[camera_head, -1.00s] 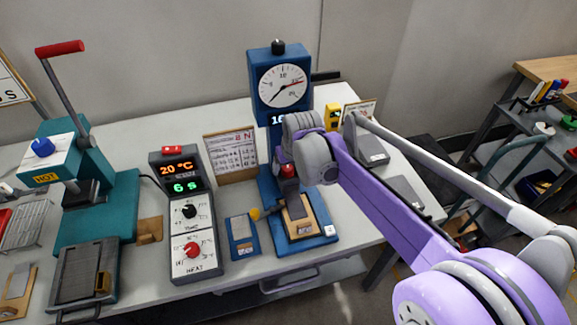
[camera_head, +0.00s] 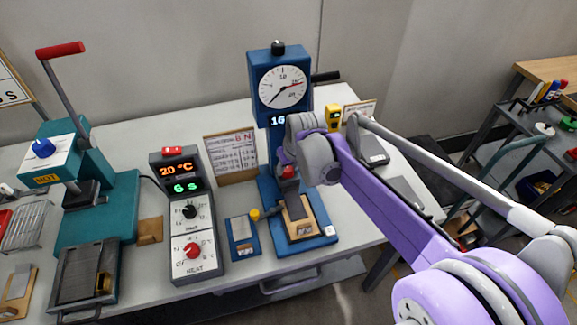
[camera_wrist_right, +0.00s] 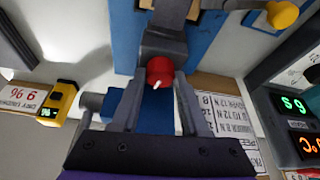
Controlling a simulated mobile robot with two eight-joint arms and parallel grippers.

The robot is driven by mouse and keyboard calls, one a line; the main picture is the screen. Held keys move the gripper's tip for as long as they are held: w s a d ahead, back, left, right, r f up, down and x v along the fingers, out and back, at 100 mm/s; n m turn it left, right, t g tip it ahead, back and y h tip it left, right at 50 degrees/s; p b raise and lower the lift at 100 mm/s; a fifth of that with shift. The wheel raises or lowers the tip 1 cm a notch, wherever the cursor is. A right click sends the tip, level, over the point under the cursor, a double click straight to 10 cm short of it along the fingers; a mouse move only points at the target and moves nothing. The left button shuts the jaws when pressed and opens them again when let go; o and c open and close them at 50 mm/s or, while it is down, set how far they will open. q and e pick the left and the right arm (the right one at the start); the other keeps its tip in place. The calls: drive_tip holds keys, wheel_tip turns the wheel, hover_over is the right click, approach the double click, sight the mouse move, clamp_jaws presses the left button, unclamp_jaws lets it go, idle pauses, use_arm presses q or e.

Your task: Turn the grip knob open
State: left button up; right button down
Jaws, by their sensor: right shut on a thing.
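The red grip knob (camera_wrist_right: 160,71) sits on a dark grey clamp block (camera_wrist_right: 164,45) of the blue tester, with a white mark on its lower edge in the wrist view. My right gripper (camera_wrist_right: 159,80) has one finger on each side of the knob and is shut on it. In the head view the red knob (camera_head: 288,172) shows just below my right wrist, which hides most of the fingers. The blue tester (camera_head: 266,60) carries a round dial and a display reading 16. My left gripper is not in view.
A yellow handheld device (camera_head: 333,117) stands right of the tester. A control box (camera_head: 186,215) shows 20 °C and 6 s. A yellow knob (camera_head: 254,214) is at the tester's base. A teal press (camera_head: 110,205) stands at the left.

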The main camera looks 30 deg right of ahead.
drive_tip(key=n+y, duration=0.1)
drive_tip(key=n, duration=0.1)
drive_tip(key=n+p, duration=0.1)
drive_tip(key=n, duration=0.2)
drive_tip(key=shift+d+r+y, duration=0.1)
drive_tip(key=shift+d+y, duration=0.1)
drive_tip(key=shift+y, duration=0.2)
drive_tip(key=n+y, duration=0.1)
drive_tip(key=n, duration=0.2)
drive_tip(key=n+g+y+p, duration=0.1)
drive_tip(key=n, duration=0.1)
drive_tip(key=shift+w+d+n, duration=0.1)
drive_tip(key=shift+w+n, duration=0.05)
drive_tip(key=shift+n, duration=0.25)
drive_tip(key=shift+g+p, duration=0.3)
drive_tip(key=shift+c, duration=2)
unclamp_jaws()
drive_tip(key=v, duration=1)
drive_tip(key=shift+d+r+p, duration=0.15)
drive_tip(key=shift+r+p, duration=0.15)
drive_tip(key=shift+p, duration=0.05)
